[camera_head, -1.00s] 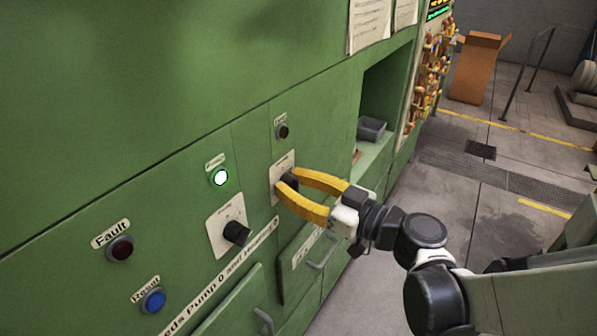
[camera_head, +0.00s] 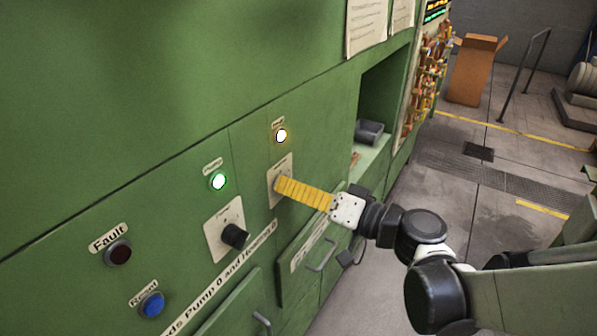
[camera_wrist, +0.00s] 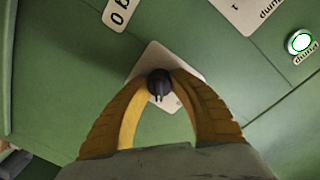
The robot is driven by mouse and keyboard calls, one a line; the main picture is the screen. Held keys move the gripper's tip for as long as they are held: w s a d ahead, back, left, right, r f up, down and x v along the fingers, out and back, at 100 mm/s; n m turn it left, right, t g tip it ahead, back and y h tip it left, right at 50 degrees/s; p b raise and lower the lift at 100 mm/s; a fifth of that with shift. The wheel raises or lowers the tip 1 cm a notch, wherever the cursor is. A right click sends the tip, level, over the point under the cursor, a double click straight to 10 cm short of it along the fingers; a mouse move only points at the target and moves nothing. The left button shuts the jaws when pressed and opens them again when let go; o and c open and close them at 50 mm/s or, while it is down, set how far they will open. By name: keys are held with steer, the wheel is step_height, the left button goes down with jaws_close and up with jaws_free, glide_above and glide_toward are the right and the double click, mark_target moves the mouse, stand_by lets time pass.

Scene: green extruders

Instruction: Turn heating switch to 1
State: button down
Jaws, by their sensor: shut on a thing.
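The heating switch is a black rotary knob on a pale square plate (camera_head: 272,187) on the green panel. The knob (camera_wrist: 159,84) shows between the yellow fingertips in the wrist view. My gripper (camera_head: 278,185) is shut on this knob, its fingers seen edge-on in the head view, one hiding the other. The lamp (camera_head: 281,135) above the plate is lit with a pale yellow-white light. The knob's markings are too small to read.
To the left are the pump knob (camera_head: 234,235), a lit green lamp (camera_head: 218,181), a dark Fault lamp (camera_head: 118,252) and a blue Reset button (camera_head: 151,304). Drawer handles (camera_head: 322,256) stick out below. An open shelf recess (camera_head: 372,130) lies to the right.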

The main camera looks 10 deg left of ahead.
steer(key=shift+m, duration=0.6)
steer(key=shift+r, duration=0.1)
steer(key=c, duration=1.1)
jaws_free()
steer(key=v, duration=1.2)
